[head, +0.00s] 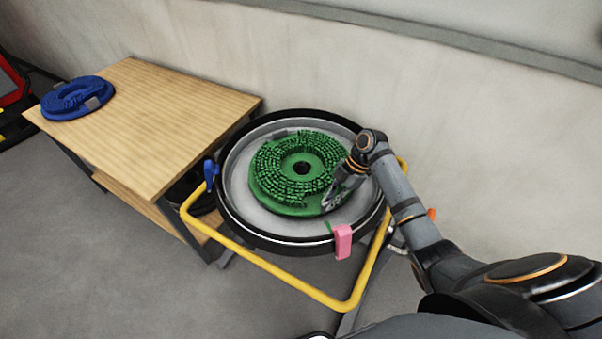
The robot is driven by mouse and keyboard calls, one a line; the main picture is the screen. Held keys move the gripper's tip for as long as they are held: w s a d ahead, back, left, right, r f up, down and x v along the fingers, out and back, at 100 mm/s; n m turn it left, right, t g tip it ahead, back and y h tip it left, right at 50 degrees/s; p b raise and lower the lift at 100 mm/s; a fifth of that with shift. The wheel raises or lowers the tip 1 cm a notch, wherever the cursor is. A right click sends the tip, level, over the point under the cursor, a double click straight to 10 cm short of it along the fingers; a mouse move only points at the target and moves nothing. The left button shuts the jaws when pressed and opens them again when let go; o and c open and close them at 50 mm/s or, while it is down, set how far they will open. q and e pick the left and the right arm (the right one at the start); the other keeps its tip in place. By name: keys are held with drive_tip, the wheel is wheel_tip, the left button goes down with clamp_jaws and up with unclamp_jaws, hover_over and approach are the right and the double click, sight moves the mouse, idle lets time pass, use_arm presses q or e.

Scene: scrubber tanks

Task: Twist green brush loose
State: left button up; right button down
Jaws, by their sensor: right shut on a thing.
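The green brush (270,180) is a round disc with bristles facing up and a dark hole at its centre. It lies in the round grey pan with a black rim (236,205). My right gripper (329,203) comes in from the right and is shut on the brush's right front edge. Its fingers hide a small part of that edge. My left gripper is not in view.
A wooden table (150,125) stands at the left with a blue brush (77,97) on its far left corner. A yellow tube frame (270,268) surrounds the pan's front. A pink block (342,241) and a blue clamp (210,172) sit at the rim. A wall is behind.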

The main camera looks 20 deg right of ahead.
drive_tip(key=shift+w+d+n+b, duration=0.15)
drive_tip(key=shift+d+n+b, duration=0.25)
drive_tip(key=shift+d, duration=0.3)
drive_tip(key=shift+w+d+f+n+g+b, duration=0.15)
drive_tip(key=shift+d+n+g+b, duration=0.15)
drive_tip(key=shift+d+b, duration=0.25)
drive_tip(key=shift+w+d+n+g+b, duration=0.2)
drive_tip(key=shift+d+n+g+b, duration=0.1)
drive_tip(key=shift+d+n+b, duration=0.55)
drive_tip(key=shift+m, duration=0.25)
drive_tip(key=shift+w+r, duration=0.1)
drive_tip(key=shift+r, duration=0.1)
